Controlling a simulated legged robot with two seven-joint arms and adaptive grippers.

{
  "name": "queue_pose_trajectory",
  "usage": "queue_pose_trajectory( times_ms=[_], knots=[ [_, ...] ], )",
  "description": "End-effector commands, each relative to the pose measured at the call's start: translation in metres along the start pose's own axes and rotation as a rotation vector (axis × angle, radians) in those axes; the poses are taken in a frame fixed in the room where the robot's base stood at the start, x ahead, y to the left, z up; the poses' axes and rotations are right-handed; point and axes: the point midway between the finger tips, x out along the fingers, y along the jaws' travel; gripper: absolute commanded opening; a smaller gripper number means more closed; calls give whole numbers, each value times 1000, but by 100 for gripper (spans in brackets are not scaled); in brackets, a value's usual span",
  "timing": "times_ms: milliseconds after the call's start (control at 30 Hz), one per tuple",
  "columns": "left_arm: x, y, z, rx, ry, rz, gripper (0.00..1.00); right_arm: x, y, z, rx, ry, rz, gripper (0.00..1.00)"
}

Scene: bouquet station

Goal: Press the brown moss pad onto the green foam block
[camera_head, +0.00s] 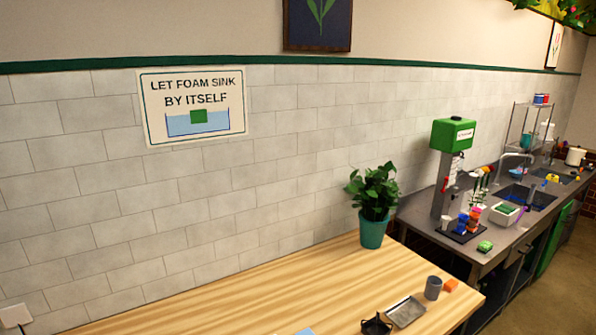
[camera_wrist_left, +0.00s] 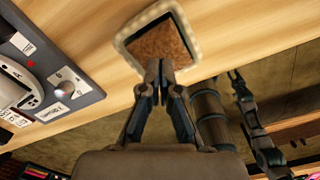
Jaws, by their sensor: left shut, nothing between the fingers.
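A brown moss pad (camera_wrist_left: 160,38), square and rough, lies in a shallow pale-rimmed dark tray (camera_wrist_left: 122,38) on the wooden table in the left wrist view. My left gripper (camera_wrist_left: 160,66) is shut and empty. Its fingertips overlap the near edge of the pad in the picture; I cannot tell whether they touch it. In the head view neither the pad nor my left gripper shows. A dark jointed part (camera_wrist_left: 246,105) at the right of the wrist view may be my right arm; its fingers are unclear. I cannot identify the green foam block for sure.
The wooden table (camera_head: 270,285) holds a potted plant (camera_head: 372,205), a grey cup (camera_head: 433,288), a metal tray (camera_head: 406,311) and an orange block (camera_head: 450,285). A grey device with a dial (camera_wrist_left: 62,88) lies left in the wrist view. A sink counter (camera_head: 480,255) stands beyond.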

Motion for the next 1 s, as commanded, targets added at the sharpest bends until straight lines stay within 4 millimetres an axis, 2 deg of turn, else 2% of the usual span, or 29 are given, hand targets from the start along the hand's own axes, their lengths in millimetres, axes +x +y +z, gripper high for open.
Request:
queue_pose_trajectory(
  times_ms=[733, 1000],
  knots=[
    [-44, 0, 0, 1, -1, -1, 0, -27, 1, -5, 0, 5, 1, 40],
    [-48, 0, 0, 1, 0, -1, 0, -29, 1, -6, 0, 5, 1, 40]
  ],
)
